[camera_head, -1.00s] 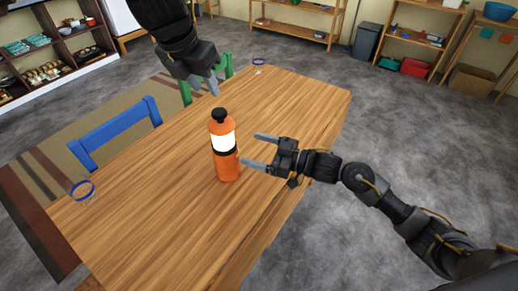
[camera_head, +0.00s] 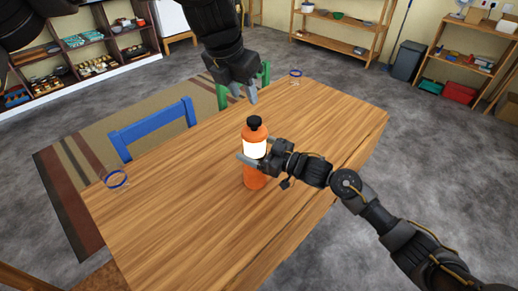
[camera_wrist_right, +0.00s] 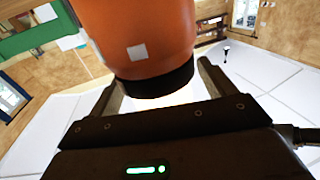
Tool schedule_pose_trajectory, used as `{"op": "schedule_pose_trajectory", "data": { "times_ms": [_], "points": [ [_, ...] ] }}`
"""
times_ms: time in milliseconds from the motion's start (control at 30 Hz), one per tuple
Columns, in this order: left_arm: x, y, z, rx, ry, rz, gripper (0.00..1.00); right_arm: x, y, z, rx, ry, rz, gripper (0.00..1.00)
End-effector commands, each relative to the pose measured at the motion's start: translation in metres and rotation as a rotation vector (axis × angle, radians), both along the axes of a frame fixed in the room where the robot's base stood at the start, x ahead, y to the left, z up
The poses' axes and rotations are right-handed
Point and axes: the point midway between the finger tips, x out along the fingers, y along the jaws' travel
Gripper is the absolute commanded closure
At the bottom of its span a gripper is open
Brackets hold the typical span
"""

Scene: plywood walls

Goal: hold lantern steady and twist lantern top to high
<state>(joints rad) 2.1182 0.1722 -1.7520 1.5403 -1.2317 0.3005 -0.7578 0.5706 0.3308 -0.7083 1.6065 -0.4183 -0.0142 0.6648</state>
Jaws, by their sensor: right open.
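An orange lantern (camera_head: 255,178) with a glowing white band and a black knob on top stands upright on the wooden table (camera_head: 180,215). My right gripper (camera_head: 257,150) is at the lantern's band, open, with one finger on each side of it. In the right wrist view, the lantern's orange body (camera_wrist_right: 148,35) and black ring sit between the two spread fingers (camera_wrist_right: 160,85); I cannot tell whether they touch it. My left gripper (camera_head: 244,93) hangs above and behind the lantern's knob, pointing down, with its fingers apart and empty.
Blue rings lie at the table's left edge (camera_head: 117,179) and far edge (camera_head: 296,73). A blue chair (camera_head: 152,128) and a green chair (camera_head: 264,72) stand beyond the table. The tabletop around the lantern is clear.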

Motion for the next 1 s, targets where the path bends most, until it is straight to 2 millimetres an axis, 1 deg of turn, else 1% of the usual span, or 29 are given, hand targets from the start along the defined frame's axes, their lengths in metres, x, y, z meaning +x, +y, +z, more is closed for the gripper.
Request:
{"op": "schedule_pose_trajectory", "data": {
  "times_ms": [100,567,600,667,733,900,1000],
  "points": [
    [0.0,0.0,0.0,0.0,0.0,0.0,0.64,0.0,0.0,0.0,0.0,0.0,0.0,0.17],
    [0.0,0.0,0.0,0.0,0.0,0.0,0.64,0.0,-0.001,0.0,0.0,0.0,-0.001,0.77],
    [0.0,0.0,0.0,0.0,0.0,0.0,0.62,0.0,-0.001,0.0,0.0,0.0,-0.001,0.81],
    [-0.001,-0.002,-0.001,0.003,0.0,-0.003,0.54,0.0,-0.001,0.0,0.0,0.0,-0.001,0.81],
    [-0.002,-0.007,-0.005,0.019,0.001,-0.009,0.45,0.0,-0.001,0.0,0.0,0.0,-0.001,0.81],
    [0.011,-0.017,-0.022,0.094,0.047,0.048,0.24,0.0,-0.001,0.0,0.0,0.0,0.0,0.81],
    [0.016,-0.018,-0.026,0.118,0.091,0.081,0.24,0.0,-0.001,0.0,0.0,0.0,-0.001,0.81]
  ]
}}
